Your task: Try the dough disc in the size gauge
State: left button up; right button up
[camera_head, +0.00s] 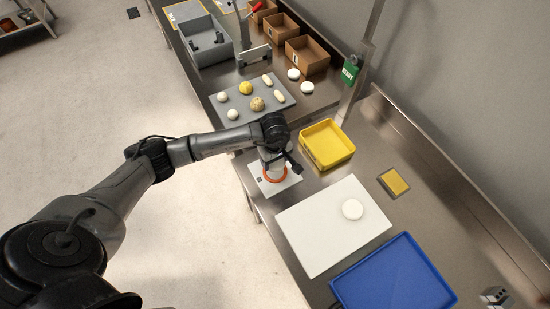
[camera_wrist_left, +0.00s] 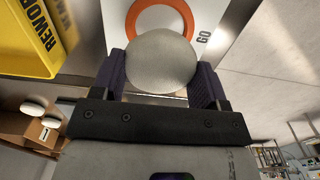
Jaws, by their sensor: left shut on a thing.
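My left gripper (camera_wrist_left: 162,78) is shut on a pale round dough disc (camera_wrist_left: 162,62), with one dark finger on each side of it. The size gauge is a white plate (camera_head: 290,184) with an orange ring (camera_head: 274,178); it also shows in the left wrist view with the word GO (camera_wrist_left: 205,37). The disc overlaps the near part of the ring in the wrist view; I cannot tell whether it touches the plate. In the head view the gripper (camera_head: 275,163) hides much of the gauge, and the held disc is hardly visible. My right gripper is not in view.
A yellow bin (camera_head: 327,144) stands right beside the gauge, marked REWORK in the wrist view. A white board (camera_head: 320,235) with another pale disc (camera_head: 352,209) and a blue tray (camera_head: 395,280) lie nearer. A metal post (camera_head: 357,85) with a green tag stands behind.

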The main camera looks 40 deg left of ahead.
pick_arm(q)
jog(key=shift+f+b, duration=1.35)
jog(key=shift+f, duration=0.45)
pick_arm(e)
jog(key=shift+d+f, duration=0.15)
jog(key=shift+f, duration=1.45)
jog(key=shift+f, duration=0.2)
pick_arm(q)
jog(key=shift+b, duration=0.35)
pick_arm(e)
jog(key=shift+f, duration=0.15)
pick_arm(q)
jog(key=shift+f+b, duration=0.85)
jog(key=shift+f, duration=0.1)
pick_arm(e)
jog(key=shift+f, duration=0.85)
pick_arm(q)
jog(key=o, duration=1)
